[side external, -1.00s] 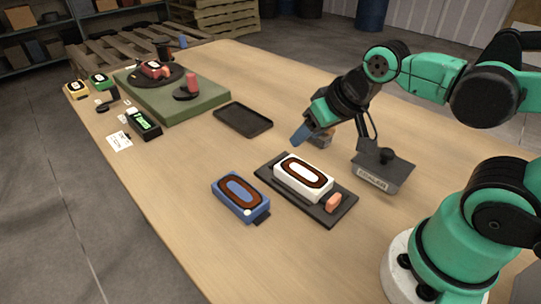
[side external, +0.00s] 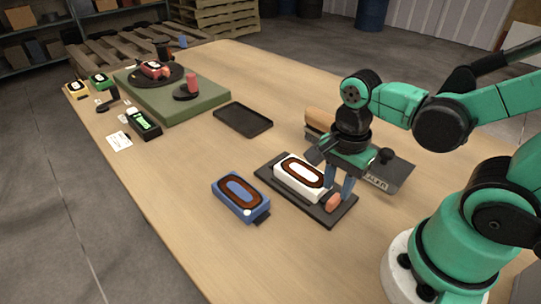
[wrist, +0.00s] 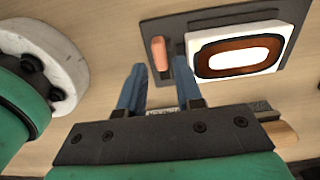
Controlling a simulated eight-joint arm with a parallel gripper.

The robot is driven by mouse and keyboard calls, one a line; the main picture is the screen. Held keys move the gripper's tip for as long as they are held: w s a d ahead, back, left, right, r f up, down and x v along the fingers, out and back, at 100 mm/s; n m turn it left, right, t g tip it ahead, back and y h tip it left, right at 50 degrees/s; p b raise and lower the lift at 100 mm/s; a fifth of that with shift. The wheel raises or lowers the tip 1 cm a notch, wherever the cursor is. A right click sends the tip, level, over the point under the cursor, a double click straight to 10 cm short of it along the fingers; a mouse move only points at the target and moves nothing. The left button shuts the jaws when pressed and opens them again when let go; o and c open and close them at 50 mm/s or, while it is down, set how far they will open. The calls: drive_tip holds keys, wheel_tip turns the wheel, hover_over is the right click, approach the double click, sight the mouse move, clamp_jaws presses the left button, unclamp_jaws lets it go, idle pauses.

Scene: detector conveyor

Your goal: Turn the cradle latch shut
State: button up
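The cradle is a dark flat plate (side external: 265,172) on the table, and a white detector (side external: 290,180) with a brown ring lies in it. The latch is a small salmon-coloured lever (side external: 333,203) at the plate's near right end, beside the detector. It also shows in the wrist view (wrist: 159,54), lying roughly parallel to the detector's short end. My gripper (side external: 340,194) points down over that end of the cradle, with its blue fingers apart and nothing between them. In the wrist view my gripper (wrist: 159,64) has the latch in line with its gap; contact cannot be told.
A blue detector (side external: 238,192) lies left of the cradle. A grey sealer (side external: 395,176) stands close behind my gripper on the right. An empty black tray (side external: 243,119) and a green platform (side external: 175,105) are farther back. The table's near left part is clear.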

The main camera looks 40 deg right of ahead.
sight(338, 200)
drive_tip(key=shift+f, duration=1.5)
clamp_jaws()
